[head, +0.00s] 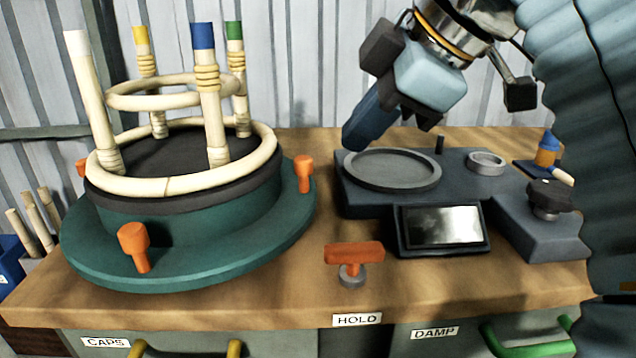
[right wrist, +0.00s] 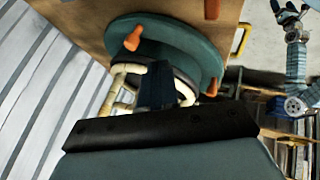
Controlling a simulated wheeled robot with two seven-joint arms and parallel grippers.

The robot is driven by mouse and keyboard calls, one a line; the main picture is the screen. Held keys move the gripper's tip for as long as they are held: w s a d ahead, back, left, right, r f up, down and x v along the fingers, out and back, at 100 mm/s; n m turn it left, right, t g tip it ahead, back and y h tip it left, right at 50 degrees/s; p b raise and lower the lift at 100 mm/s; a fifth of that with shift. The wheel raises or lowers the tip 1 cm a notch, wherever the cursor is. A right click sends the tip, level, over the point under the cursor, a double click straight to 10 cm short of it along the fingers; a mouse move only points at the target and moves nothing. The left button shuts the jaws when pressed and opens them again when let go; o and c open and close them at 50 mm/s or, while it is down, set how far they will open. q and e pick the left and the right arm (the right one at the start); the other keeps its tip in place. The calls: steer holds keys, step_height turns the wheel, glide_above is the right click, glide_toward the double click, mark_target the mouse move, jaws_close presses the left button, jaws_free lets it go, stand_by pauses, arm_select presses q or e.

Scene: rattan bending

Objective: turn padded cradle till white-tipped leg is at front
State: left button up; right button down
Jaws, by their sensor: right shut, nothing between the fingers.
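The padded cradle, a teal turntable (head: 190,262) with a dark padded rim, stands on the left of the bench. Orange knobs stick up from its flange, one at the front left (head: 134,246) and one at the right (head: 303,173). A rattan frame (head: 185,185) sits upside down on it, legs up. The white-tipped leg (head: 90,100) is at the left, the blue-tipped leg (head: 207,100) at the front right, and yellow- and green-tipped legs are behind. My right gripper (head: 362,135) is shut and empty, right of the cradle above the grey fixture.
An orange T-handle (head: 354,253) stands at the bench front above the HOLD label. A grey fixture (head: 375,205) with a round plate and a screen (head: 444,228) fills the right. Bare bench lies between cradle and fixture. Drawers below have yellow and green handles.

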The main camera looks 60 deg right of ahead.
steer(key=b+x, duration=0.3)
steer(key=x, duration=0.7)
steer(key=shift+s+f, duration=0.15)
steer(key=shift+s, duration=0.05)
arm_select(q)
steer(key=shift+f, duration=1.35)
arm_select(e)
steer(key=shift+w+d+r, duration=0.2)
steer(key=shift+w+d, duration=1.15)
steer(key=shift+d, duration=0.15)
arm_select(q)
steer(key=shift+p, duration=0.3)
arm_select(e)
steer(key=shift+d, duration=0.1)
arm_select(q)
step_height(320, 180, up, 8)
steer(key=d+p, duration=0.1)
steer(key=p, duration=0.7)
steer(key=shift+s+d, duration=0.35)
arm_select(e)
steer(key=w+d+n+y, duration=0.3)
steer(key=w+d+n, duration=0.3)
steer(key=w+d, duration=0.4)
steer(key=shift+w+d+n+y, duration=0.25)
steer(key=shift+d+n+y, duration=0.05)
steer(key=shift+d+y, duration=0.15)
